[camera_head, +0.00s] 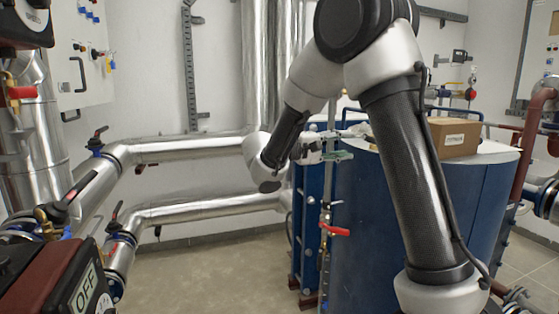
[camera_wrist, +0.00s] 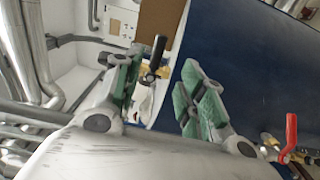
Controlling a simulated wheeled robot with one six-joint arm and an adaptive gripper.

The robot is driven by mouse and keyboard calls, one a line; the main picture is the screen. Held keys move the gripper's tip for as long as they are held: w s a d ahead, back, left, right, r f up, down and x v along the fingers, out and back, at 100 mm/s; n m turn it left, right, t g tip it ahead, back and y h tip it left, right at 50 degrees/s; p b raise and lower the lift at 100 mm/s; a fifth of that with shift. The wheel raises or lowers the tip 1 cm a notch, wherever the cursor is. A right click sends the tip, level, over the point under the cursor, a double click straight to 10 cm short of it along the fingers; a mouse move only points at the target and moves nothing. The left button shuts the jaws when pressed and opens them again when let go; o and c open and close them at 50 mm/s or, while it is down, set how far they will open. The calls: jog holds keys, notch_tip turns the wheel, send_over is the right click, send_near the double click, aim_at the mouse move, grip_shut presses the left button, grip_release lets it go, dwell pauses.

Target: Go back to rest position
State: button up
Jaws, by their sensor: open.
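My gripper (camera_head: 335,152) is held out in front of the blue plate exchanger (camera_head: 365,225), at the level of its upper part. In the wrist view its two fingers with green pads (camera_wrist: 163,68) are spread apart, with nothing held between them. A valve with a black handle (camera_wrist: 154,58) shows in the gap between the fingers; I cannot tell how far beyond them it is. A red valve handle (camera_head: 334,230) sits on a thin vertical pipe below my gripper. A red handle (camera_wrist: 290,136) also shows at the lower right of the wrist view.
A cardboard box (camera_head: 453,138) sits on top of the exchanger. Silver pipes (camera_head: 190,148) with black-handled valves run along the left. An OFF sign (camera_head: 85,292) is at the lower left. Red-brown pipes (camera_head: 530,140) stand at the right. The floor (camera_head: 215,265) at centre-left is clear.

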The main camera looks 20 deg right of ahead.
jog(key=s+d+f+n+g+y, duration=0.1)
jog(key=s+f+n+g+y, duration=0.25)
jog(key=s+f+y, duration=0.65)
jog(key=s+a+r+m+t+y, duration=0.1)
jog(key=s+a+m+t+y, duration=0.1)
jog(key=s, duration=0.6)
jog(key=s+a+r+m+t+y, duration=0.1)
jog(key=s+a+t+y, duration=0.1)
jog(key=s+t+y, duration=0.3)
jog(key=shift+s+a+r+m+y, duration=0.2)
jog(key=shift+s+a+m+y, duration=0.25)
jog(key=shift+s, duration=1.35)
jog(key=shift+d, duration=0.1)
